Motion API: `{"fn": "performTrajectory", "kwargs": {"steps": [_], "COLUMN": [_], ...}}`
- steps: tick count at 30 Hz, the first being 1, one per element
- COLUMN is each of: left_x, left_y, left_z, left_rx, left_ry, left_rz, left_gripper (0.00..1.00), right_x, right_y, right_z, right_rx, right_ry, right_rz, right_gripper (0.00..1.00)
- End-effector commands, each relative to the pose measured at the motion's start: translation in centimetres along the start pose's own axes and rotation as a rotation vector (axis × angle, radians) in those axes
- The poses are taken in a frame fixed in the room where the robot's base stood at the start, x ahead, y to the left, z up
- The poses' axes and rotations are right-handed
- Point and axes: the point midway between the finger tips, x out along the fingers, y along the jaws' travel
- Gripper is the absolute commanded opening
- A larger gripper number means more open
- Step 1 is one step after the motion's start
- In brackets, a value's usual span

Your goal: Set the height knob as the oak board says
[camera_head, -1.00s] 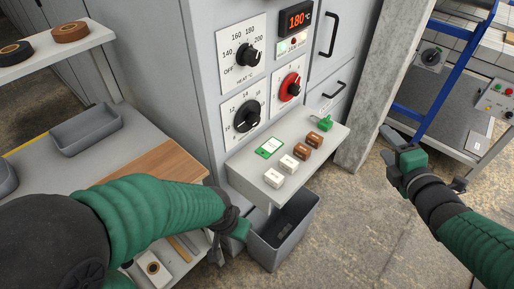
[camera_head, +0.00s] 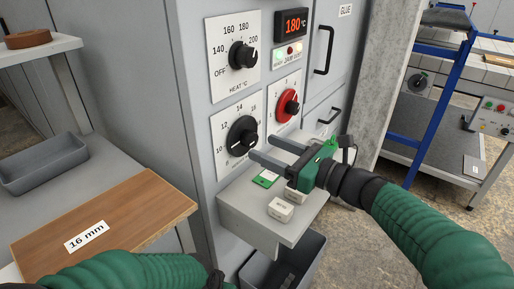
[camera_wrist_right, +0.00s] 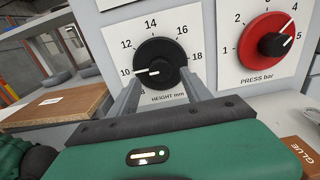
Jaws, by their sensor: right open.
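The black height knob (camera_head: 242,136) is on the grey machine's front, and its white mark points at about 10 in the right wrist view (camera_wrist_right: 157,64). Its scale there runs from 8 to 18 mm. The oak board (camera_head: 150,208) lies on the left bench with a label (camera_head: 87,235) reading 16 mm. My right gripper (camera_head: 262,149) is open, with its two fingers reaching toward the height knob. In the wrist view the fingers stand on either side of the knob's lower part; contact cannot be told. Only my left arm shows at the bottom; its fingers are out of frame.
The red press knob (camera_head: 287,105) sits to the right of the height knob, and the heat knob (camera_head: 242,55) is above.

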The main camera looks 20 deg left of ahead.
Motion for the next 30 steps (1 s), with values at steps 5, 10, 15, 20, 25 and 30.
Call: {"fn": "performTrajectory", "kwargs": {"steps": [5, 10, 15, 20, 25, 30], "left_x": [0.5, 0.5, 0.5, 0.5, 0.5, 0.5], "left_y": [0.0, 0.0, 0.0, 0.0, 0.0, 0.0], "left_z": [0.1, 0.1, 0.1, 0.1, 0.1, 0.1], "left_rx": [0.0, 0.0, 0.0, 0.0, 0.0, 0.0], "left_ry": [0.0, 0.0, 0.0, 0.0, 0.0, 0.0], "left_rz": [0.0, 0.0, 0.0, 0.0, 0.0, 0.0], "left_gripper": [0.36, 0.36, 0.36, 0.36, 0.36, 0.36], "right_x": [2.9, 3.7, 3.7, 3.7, 3.6, 3.6], "right_y": [-0.1, 0.0, 0.0, 0.0, -0.1, -0.1], "right_z": [-0.1, 0.0, 0.0, 0.0, 0.0, 0.0], "right_rx": [0.001, 0.001, 0.001, 0.001, 0.001, 0.001], "right_ry": [0.0, -0.001, 0.0, 0.0, 0.0, 0.0], "right_rz": [-0.001, -0.001, -0.002, -0.002, -0.002, -0.003], "right_gripper": [0.56, 0.56, 0.56, 0.37, 0.15, 0.0]}}
